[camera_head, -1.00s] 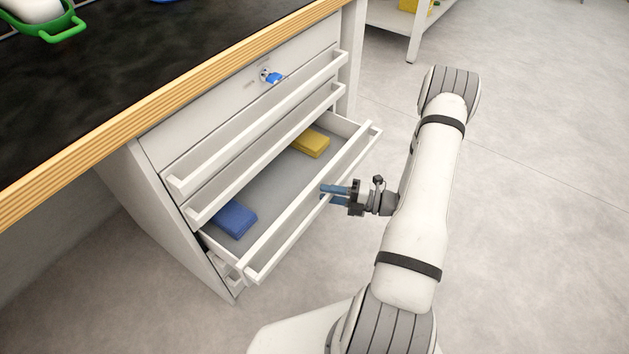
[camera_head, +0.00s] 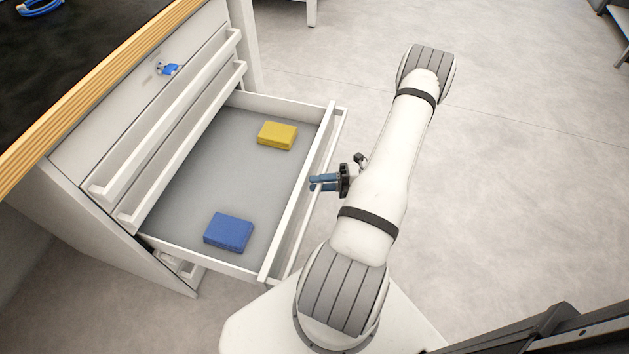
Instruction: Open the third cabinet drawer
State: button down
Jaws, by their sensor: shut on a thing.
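The third cabinet drawer (camera_head: 190,193) is pulled far out of the white cabinet (camera_head: 82,157). It has a grey floor, and its front bar handle (camera_head: 291,240) runs along the outer edge. My gripper (camera_head: 318,182) is shut on this handle, a little beyond its middle; its blue fingers reach over the bar. A yellow block (camera_head: 277,135) lies at the far end of the drawer and a blue block (camera_head: 229,231) at the near end. The two drawers above, with bar handles (camera_head: 165,110), are closed.
The dark worktop (camera_head: 70,50) with a wooden edge is above the cabinet at left. A blue key (camera_head: 168,69) sits in the top drawer's lock. Part of a lower drawer (camera_head: 180,268) shows beneath. The floor (camera_head: 510,190) at right is clear.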

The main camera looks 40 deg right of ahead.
jog(key=shift+s, duration=0.2)
jog(key=c, duration=1.1)
grip_release()
jog(key=p+v, duration=0.1)
jog(key=v, duration=0.6)
jog(key=shift+s+d, duration=0.15)
jog(key=shift+d, duration=0.25)
